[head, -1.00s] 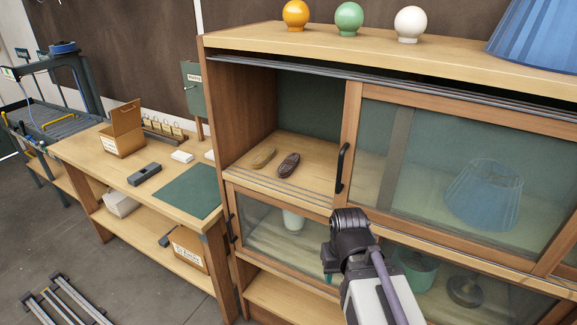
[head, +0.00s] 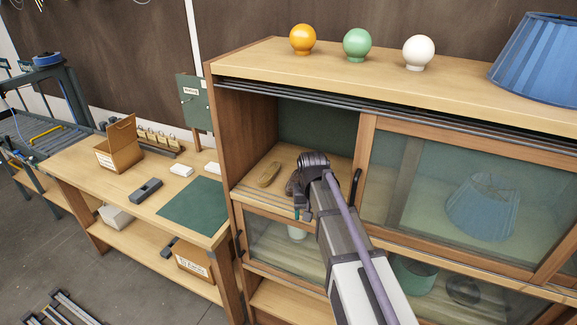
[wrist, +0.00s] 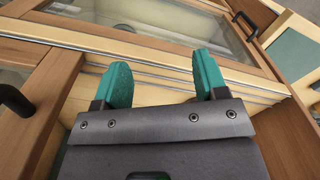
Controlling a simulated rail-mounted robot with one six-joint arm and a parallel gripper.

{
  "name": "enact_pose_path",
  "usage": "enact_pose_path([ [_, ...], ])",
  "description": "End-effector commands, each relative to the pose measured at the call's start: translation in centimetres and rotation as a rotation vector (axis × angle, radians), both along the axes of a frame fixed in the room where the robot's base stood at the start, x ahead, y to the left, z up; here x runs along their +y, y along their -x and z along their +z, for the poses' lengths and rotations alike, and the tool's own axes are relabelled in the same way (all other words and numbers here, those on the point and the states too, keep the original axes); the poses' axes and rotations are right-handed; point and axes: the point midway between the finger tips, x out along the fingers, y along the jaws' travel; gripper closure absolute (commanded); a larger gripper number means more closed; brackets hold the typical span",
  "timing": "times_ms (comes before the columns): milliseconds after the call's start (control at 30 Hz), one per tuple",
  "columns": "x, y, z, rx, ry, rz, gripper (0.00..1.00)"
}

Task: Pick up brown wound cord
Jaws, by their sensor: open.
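In the head view my gripper (head: 302,208) is at the open left bay of the cabinet, near the front edge of the shelf (head: 246,196). The dark brown wound cord seen earlier is hidden, or nearly so, behind my wrist.
The sliding glass door (head: 450,190) with its black handle (head: 356,188) closes the bay's right side. The cabinet's left wall (head: 240,135) bounds the other side. Lower glass doors sit beneath the shelf. A workbench (head: 160,215) with a green mat stands at left.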

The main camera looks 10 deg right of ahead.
Motion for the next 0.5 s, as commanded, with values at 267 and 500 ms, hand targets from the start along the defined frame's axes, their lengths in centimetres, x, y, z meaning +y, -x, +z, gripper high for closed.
enact_pose_path([
  [267,-0.1,-20.2,6.7,0.001,-0.002,-0.278,0.34],
  [500,-0.1,-21.8,5.9,0.001,-0.002,-0.384,0.34],
])
